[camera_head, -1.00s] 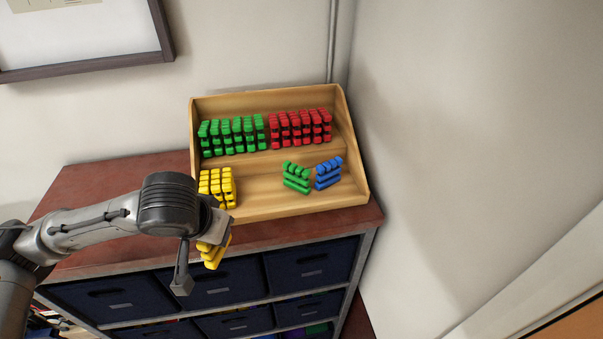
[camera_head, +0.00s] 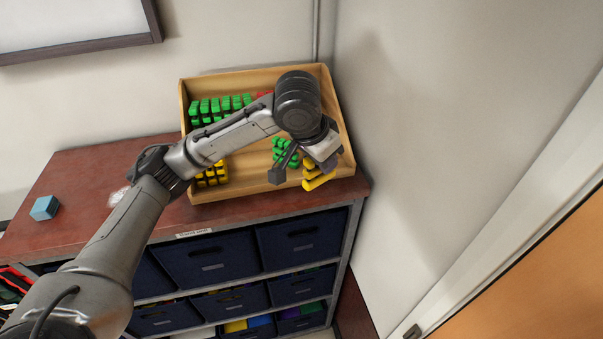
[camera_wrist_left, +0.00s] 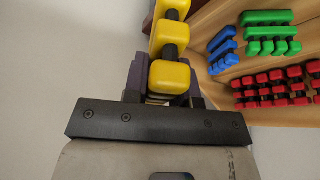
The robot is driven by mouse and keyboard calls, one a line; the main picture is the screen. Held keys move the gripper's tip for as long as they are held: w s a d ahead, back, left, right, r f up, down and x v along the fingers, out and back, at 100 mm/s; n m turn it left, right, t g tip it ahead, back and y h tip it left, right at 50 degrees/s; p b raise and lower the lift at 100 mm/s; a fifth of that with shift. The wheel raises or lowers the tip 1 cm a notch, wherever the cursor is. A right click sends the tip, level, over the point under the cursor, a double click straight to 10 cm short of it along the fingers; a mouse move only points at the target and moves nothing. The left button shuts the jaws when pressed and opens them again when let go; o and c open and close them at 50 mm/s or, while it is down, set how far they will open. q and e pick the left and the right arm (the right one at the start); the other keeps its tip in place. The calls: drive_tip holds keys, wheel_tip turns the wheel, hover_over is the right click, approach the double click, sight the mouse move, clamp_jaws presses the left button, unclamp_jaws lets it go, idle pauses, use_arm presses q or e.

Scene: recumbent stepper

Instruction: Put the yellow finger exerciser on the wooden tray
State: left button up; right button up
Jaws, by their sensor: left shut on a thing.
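My left gripper (camera_head: 299,176) is shut on a yellow finger exerciser (camera_head: 317,176), in front of the right side of the wooden tray (camera_head: 240,196). In the left wrist view the yellow finger exerciser (camera_wrist_left: 170,76) stands out from between the fingers. The wooden tray also shows there (camera_wrist_left: 290,115). Other yellow exercisers (camera_head: 212,176) stand at the tray's lower left. A green exerciser (camera_head: 285,151) lies on the lower level; a blue one (camera_wrist_left: 222,48) shows beside it in the left wrist view. Whether the held exerciser touches the tray is unclear. My right gripper is not in view.
Green exercisers (camera_head: 220,107) and red ones (camera_wrist_left: 280,85) fill the tray's upper level; my arm hides much of it. The tray stands on a red-brown cabinet top (camera_head: 100,190) beside the right wall. A blue block (camera_head: 44,208) lies at the left.

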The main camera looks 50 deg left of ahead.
use_arm(q)
drive_tip(key=w+a+r+m+g+h+b, duration=0.1)
drive_tip(key=w+a+m+h+b, duration=0.1)
drive_tip(key=a+m, duration=0.6)
drive_tip(key=m+h+p, duration=0.1)
hover_over(260, 169)
wheel_tip(260, 169, down, 6)
drive_tip(key=shift+g, duration=0.4)
drive_tip(key=shift+s+f+p, duration=0.1)
drive_tip(key=shift+f+p, duration=0.55)
drive_tip(key=shift+f, duration=1.55)
drive_tip(key=o, duration=0.9)
drive_tip(key=shift+f, duration=0.1)
drive_tip(key=shift+o, duration=0.2)
drive_tip(key=b+v, duration=0.1)
drive_tip(key=v, duration=1.1)
